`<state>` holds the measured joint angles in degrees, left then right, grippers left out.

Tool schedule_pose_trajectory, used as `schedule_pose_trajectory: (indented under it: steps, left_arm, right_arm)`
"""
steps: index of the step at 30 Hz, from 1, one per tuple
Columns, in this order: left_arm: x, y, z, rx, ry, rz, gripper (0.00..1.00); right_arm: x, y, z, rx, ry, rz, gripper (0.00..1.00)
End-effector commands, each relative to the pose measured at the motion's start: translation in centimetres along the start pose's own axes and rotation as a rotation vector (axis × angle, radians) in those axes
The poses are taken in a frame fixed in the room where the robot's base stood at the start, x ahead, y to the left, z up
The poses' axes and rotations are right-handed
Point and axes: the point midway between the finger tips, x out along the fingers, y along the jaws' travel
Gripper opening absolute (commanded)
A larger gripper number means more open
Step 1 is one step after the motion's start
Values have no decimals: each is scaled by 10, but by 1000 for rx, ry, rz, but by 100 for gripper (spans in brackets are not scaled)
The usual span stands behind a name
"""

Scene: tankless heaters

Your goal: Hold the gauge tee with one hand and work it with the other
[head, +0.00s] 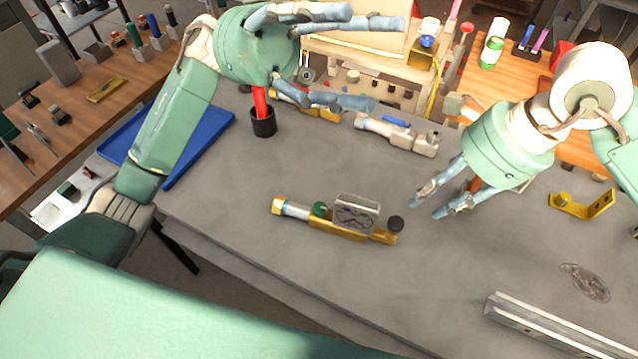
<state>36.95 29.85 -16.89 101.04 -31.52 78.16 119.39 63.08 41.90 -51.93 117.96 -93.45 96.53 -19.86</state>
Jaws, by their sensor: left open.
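The gauge tee (338,226) lies on the grey bench top near the middle. It is a brass body with a boxy grey gauge, a green knob, a black knob at the right end and a white-and-blue pipe end at the left. My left gripper (386,63) is open and empty, high above the back of the bench, fingers pointing right. My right gripper (427,209) has its fingertips apart, just right of the black knob and not touching the tee. A small orange-brown thing (474,185) shows between its fingers; I cannot tell whether it is behind them.
A black cup with a red handle (263,122) stands at the back left, beside a blue tray (215,133). A valve fitting (400,133) lies at the back. A brass bracket (583,206) and a metal rail (550,325) lie at right. The front of the bench is clear.

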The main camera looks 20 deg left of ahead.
Motion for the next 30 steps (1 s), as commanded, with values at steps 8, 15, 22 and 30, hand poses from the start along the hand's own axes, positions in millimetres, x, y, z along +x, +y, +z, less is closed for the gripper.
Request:
schedule_pose_trajectory:
  steps: [8, 15, 22, 30]
  left_arm:
    - [-8, 4, 162, -139, -682, -27, 69]
    - [-94, 4, 252, -208, -1222, -158, 69]
    - [-151, 2, 274, -219, -1478, -266, 69]
    - [-160, 1, 299, -222, -1516, -283, 69]
  right_arm:
    - [0, 0, 0, 0, 0, 0, 31]
    - [0, 0, 0, 0, 0, 0, 31]
    - [0, 0, 0, 0, 0, 0, 31]
    - [0, 0, 0, 0, 0, 0, 31]
